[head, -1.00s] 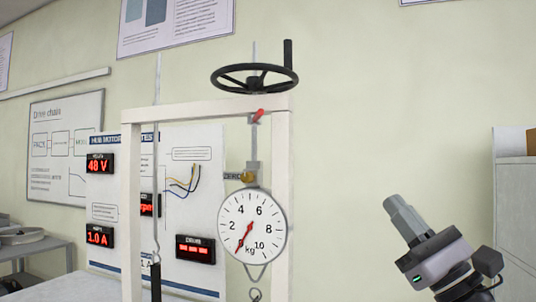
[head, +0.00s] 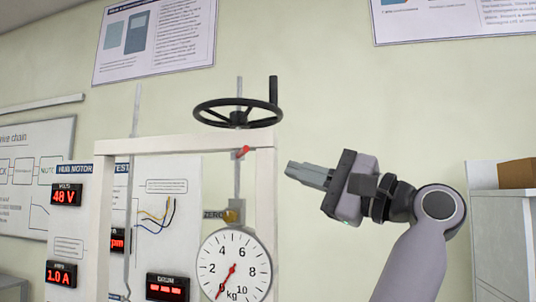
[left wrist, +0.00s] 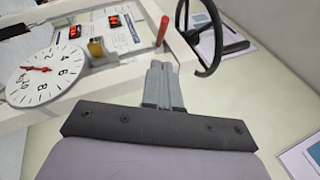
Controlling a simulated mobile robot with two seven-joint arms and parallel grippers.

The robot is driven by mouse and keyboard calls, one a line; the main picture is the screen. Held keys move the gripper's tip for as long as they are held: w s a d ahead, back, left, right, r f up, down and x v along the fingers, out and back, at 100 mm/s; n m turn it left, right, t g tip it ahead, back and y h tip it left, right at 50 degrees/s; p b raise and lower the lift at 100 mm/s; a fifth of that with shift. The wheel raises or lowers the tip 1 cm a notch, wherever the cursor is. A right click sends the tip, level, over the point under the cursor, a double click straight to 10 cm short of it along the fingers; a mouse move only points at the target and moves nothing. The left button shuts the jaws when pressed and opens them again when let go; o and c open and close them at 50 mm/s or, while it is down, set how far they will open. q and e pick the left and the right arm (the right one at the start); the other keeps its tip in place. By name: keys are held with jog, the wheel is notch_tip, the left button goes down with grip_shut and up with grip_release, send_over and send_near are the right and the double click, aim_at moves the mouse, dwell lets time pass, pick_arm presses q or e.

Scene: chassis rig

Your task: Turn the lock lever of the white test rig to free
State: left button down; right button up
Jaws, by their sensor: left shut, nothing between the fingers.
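The white test rig is an upright frame (head: 266,200) with a crossbar. The lock lever (head: 242,153) is a small red handle on the crossbar, below the black handwheel, tilted up to the right. In the left wrist view the red lever (left wrist: 163,30) stands just beyond my fingertips. My left gripper (head: 290,169) is shut and empty, to the right of the rig's right post and slightly lower than the lever. Its closed fingers also show in the left wrist view (left wrist: 160,68), apart from the lever as far as I can tell. My right gripper is not in view.
The black handwheel (head: 238,122) sits above the crossbar, with an upright handle. A round kg dial (head: 236,255) hangs below a brass piece (head: 232,216). A display board (head: 170,225) stands behind the frame. A cabinet (head: 500,235) stands at the right. Open space lies between rig and cabinet.

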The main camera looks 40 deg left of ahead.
aim_at(242, 152)
pick_arm(q)
jog(key=shift+s+a+r+p, duration=0.15)
jog(key=shift+s+a+r, duration=0.25)
jog(key=shift+s+a, duration=0.25)
jog(key=shift+s+a+r+p, duration=0.1)
jog(key=shift+s+a+r, duration=0.4)
jog(key=shift+a, duration=0.3)
jog(key=shift+s+a+r+p, duration=0.15)
jog(key=shift+s+a+r, duration=0.2)
jog(key=shift+s+a, duration=0.3)
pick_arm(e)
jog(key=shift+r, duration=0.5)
